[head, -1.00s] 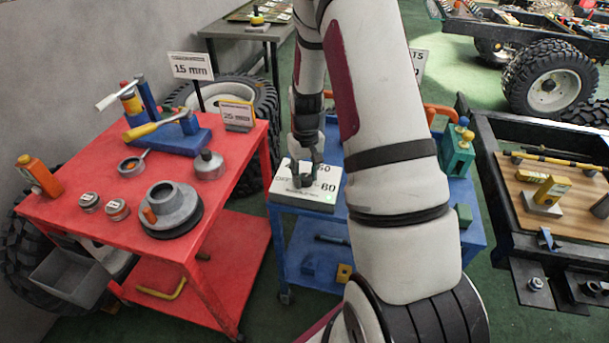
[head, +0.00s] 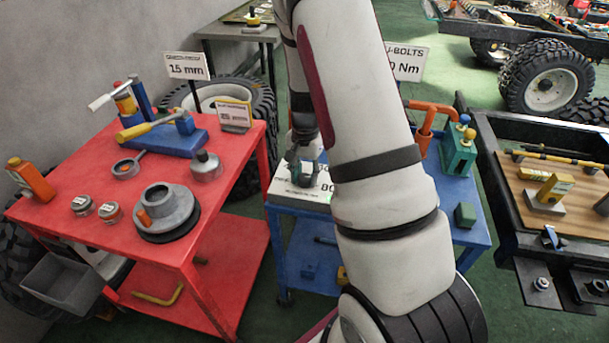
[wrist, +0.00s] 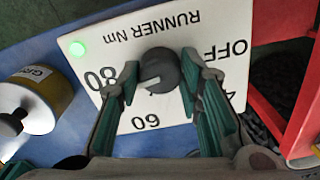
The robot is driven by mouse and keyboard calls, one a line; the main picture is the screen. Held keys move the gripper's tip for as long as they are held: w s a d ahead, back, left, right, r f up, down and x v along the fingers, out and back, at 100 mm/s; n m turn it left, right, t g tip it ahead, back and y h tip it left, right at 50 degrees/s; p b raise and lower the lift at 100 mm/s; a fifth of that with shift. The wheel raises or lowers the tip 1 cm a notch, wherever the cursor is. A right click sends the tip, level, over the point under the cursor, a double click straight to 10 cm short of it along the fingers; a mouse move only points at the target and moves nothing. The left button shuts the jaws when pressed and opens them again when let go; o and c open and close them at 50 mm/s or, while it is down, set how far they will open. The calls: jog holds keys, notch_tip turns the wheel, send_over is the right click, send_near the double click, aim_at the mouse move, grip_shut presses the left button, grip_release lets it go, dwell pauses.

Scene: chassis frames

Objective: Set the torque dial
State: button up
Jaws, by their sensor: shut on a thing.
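The torque dial is a dark round knob (wrist: 160,66) on a white panel (wrist: 122,50) printed "RUNNER Nm", OFF, 60 and 80; another number is partly hidden by a finger. The knob's pale pointer mark points down-left, between 80 and 60. A green light (wrist: 77,48) glows at the panel's corner. My gripper (wrist: 161,69) is shut on the knob, one green-padded finger at each side. In the head view my gripper (head: 303,172) stands over the white panel (head: 285,189) on the blue cart; the knob is hidden there.
A sign (head: 408,62) reads "U-BOLTS" and "0 Nm", its left part hidden by my arm. A yellow-labelled container (wrist: 37,97) stands beside the panel. The red cart (head: 95,238) with tools is to the left. A green block (head: 458,152) stands at the blue cart's right.

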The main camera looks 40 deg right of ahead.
aim_at(304, 177)
jog(key=shift+a+m, duration=0.1)
jog(key=shift+m, duration=0.5)
jog(key=o, duration=1.2)
notch_tip(304, 177, up, 12)
dwell(0.4)
